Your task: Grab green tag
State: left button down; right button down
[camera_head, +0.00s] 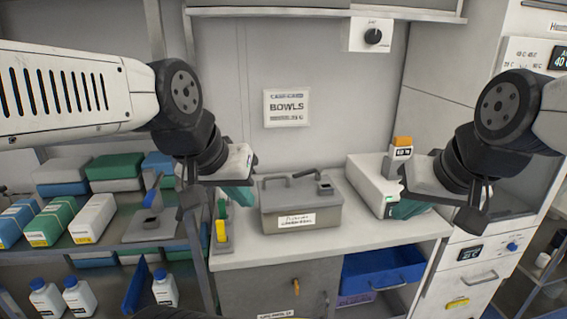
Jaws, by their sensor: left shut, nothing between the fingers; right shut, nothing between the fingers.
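A small green piece (222,208), which looks like the green tag, stands upright at the left end of the white counter. It is just behind a yellow tag (221,231) on a small grey holder (222,246). My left gripper (240,196) is shut and empty, with teal fingertips, above and close to the right of the green piece. I cannot tell the exact gap between them. My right gripper (405,209) is shut and empty in front of the white device at the counter's right side.
A grey lidded box (300,207) stands mid-counter. The white device (372,181) with an orange-topped part (402,143) stands to its right. Shelves with boxes (93,218) and bottles (79,298) are at left. A blue bin (382,270) sits below the counter.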

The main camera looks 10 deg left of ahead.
aim_at(221, 203)
jog(key=j+u, duration=0.2)
jog(key=u, duration=0.2)
jog(key=j+u, duration=0.15)
jog(key=u, duration=0.2)
jog(key=j+u, duration=0.15)
jog(key=u, duration=0.25)
jog(key=i, duration=0.05)
